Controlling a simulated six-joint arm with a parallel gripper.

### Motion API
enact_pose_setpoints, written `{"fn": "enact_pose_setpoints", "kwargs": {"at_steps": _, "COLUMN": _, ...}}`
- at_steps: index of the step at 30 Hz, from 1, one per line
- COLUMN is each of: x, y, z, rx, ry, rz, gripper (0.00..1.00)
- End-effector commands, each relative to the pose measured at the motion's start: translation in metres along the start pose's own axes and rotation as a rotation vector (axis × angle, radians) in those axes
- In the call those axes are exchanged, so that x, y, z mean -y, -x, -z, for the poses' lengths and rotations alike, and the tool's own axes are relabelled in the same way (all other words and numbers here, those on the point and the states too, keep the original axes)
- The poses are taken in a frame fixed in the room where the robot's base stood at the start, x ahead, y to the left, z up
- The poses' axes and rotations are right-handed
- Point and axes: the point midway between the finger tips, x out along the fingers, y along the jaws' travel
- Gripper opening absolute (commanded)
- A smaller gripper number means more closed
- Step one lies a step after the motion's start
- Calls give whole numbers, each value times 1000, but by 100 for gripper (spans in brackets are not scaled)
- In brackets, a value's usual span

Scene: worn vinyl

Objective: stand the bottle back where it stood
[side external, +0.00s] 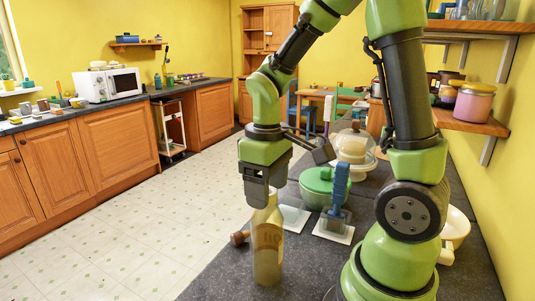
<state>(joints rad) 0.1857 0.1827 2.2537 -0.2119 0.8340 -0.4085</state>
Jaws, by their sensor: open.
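A pale yellowish bottle (267,250) with a tan label stands upright on the dark countertop (226,283), near its left edge. My gripper (261,200) points down at the bottle's top, with its fingers at the neck. The jaws are open. The neck is largely hidden behind the fingers, so I cannot tell whether they touch it.
A white tile (293,219) lies behind the bottle. A blue upright object (338,190) stands on another white tile (331,234). A green lidded pot (316,182), a glass dome (353,142) and a brown wooden item (239,238) are nearby.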

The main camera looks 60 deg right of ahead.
Motion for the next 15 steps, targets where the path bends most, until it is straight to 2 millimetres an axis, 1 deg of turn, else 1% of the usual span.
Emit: {"fn": "enact_pose_setpoints", "kwargs": {"at_steps": 15, "x": 0, "y": 21, "z": 0, "rx": -3, "ry": 1, "rz": -1, "gripper": 67}}
